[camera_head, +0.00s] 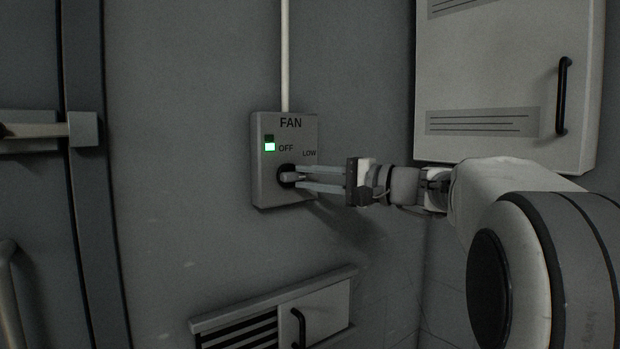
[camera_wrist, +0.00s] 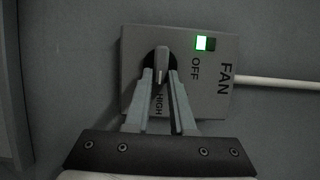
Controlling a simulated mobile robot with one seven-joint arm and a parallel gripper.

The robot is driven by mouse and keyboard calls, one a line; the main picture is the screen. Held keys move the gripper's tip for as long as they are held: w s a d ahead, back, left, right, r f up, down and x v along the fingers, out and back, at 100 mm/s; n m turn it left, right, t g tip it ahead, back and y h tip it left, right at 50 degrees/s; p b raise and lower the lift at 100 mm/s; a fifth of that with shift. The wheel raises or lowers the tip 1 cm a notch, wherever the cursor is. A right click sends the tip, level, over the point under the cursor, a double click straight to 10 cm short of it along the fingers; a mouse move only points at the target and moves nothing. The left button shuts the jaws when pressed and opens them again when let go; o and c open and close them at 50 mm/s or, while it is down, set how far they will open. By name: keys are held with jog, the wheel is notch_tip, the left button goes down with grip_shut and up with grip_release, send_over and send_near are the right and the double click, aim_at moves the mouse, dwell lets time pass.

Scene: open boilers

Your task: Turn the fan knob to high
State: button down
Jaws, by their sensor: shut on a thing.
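The fan box (camera_head: 262,185) is a grey panel on the wall, labelled FAN, with OFF and LOW readable in the head view and OFF and HIGH in the wrist view. A green light is lit beside OFF. The fan knob (camera_head: 288,177) is a small grey handle on a dark round base. My gripper (camera_head: 304,179) reaches in from the right, its two long fingers shut on the knob. In the wrist view the fingers (camera_wrist: 161,85) close on both sides of the knob (camera_wrist: 161,62), and they hide part of the box around it.
A pale pipe (camera_head: 285,55) runs up from the box. A white cabinet (camera_head: 490,80) with a black handle hangs at the upper right. A vented panel (camera_head: 275,318) with a handle is below. A door frame (camera_head: 85,170) stands at the left.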

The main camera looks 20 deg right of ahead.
jog(key=c, duration=0.8)
grip_release()
jog(key=shift+o, duration=0.2)
jog(key=p+v, duration=0.2)
jog(key=v, duration=1.5)
jog(key=shift+p, duration=0.4)
jog(key=shift+s+d, duration=0.1)
jog(key=shift+s, duration=0.05)
